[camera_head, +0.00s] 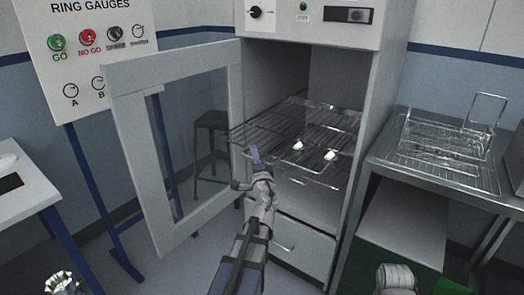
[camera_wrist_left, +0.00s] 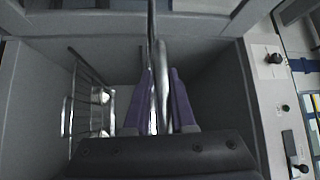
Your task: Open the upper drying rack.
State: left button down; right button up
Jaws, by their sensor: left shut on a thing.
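The drying cabinet (camera_head: 365,70) stands with its framed glass door (camera_head: 135,150) swung open to the left. Inside it, the upper wire rack (camera_head: 310,116) reaches forward to the cabinet's front opening. A lower wire rack (camera_head: 325,172) carries two small white parts (camera_head: 298,146). My left gripper (camera_head: 255,156) is at the front of the racks, with its purple fingers shut on a metal bar. In the left wrist view the fingers (camera_wrist_left: 160,105) close around this bar, which appears to be the upper rack's front.
A steel bench with a wire basket (camera_head: 445,140) stands at the right. A lower drawer front (camera_head: 300,250) is below the racks. A ring gauge board (camera_head: 92,55) and a stool (camera_head: 212,120) stand at the left, the stool behind the door glass.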

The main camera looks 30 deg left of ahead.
pick_arm(q)
jog(key=shift+s+a+r, duration=0.1)
jog(key=shift+s, duration=0.5)
jog(key=shift+s+a+r, duration=0.1)
jog(key=shift+s, duration=0.45)
pick_arm(e)
jog(key=shift+s+r, duration=0.1)
jog(key=shift+s, duration=0.15)
pick_arm(q)
jog(key=c, duration=0.9)
grip_release()
jog(key=shift+d, duration=0.1)
pick_arm(e)
jog(key=shift+s, duration=0.1)
pick_arm(q)
jog(key=shift+d, duration=0.1)
